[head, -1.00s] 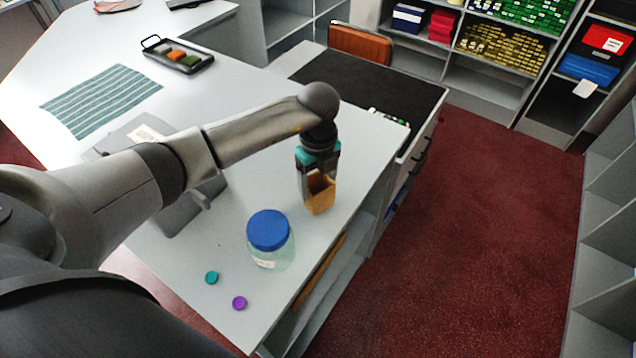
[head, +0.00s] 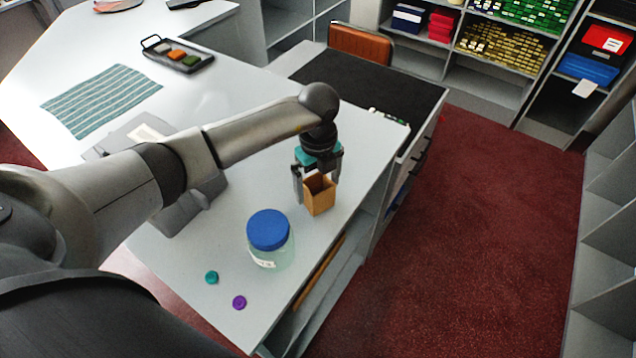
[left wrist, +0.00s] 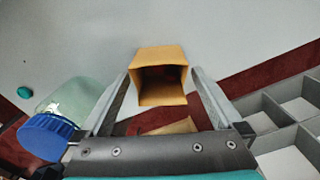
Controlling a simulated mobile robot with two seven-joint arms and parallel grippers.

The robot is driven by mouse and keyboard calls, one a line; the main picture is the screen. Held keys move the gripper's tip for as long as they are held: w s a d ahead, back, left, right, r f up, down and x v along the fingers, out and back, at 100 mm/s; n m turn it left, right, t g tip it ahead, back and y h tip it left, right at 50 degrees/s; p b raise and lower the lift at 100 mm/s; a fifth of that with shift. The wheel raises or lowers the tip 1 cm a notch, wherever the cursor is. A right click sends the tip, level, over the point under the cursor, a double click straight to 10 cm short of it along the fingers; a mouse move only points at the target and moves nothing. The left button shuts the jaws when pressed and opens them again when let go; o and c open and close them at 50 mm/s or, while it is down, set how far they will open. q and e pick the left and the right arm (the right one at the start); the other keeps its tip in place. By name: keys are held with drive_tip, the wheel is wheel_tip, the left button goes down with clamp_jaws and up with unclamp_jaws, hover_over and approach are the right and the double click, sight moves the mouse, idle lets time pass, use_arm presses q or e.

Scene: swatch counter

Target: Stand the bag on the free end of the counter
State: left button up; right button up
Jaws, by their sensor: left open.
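The bag (head: 319,196) is a small open-topped tan paper bag. It stands upright on the counter (head: 225,245) near its right edge, behind the jar. In the left wrist view the bag (left wrist: 161,62) shows its open mouth between the finger ends. My left gripper (head: 317,183) is open around the bag's upper part, with a finger on either side and a gap visible at the left finger. My right gripper is not in view.
A glass jar with a blue lid (head: 269,230) stands close in front of the bag. A teal cap (head: 212,278) and a purple cap (head: 239,302) lie nearer the front corner. A striped cloth (head: 102,98) and a black tray (head: 178,55) lie farther back.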

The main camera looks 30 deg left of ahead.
use_arm(q)
wheel_tip(320, 180, up, 12)
drive_tip(key=shift+b, duration=0.4)
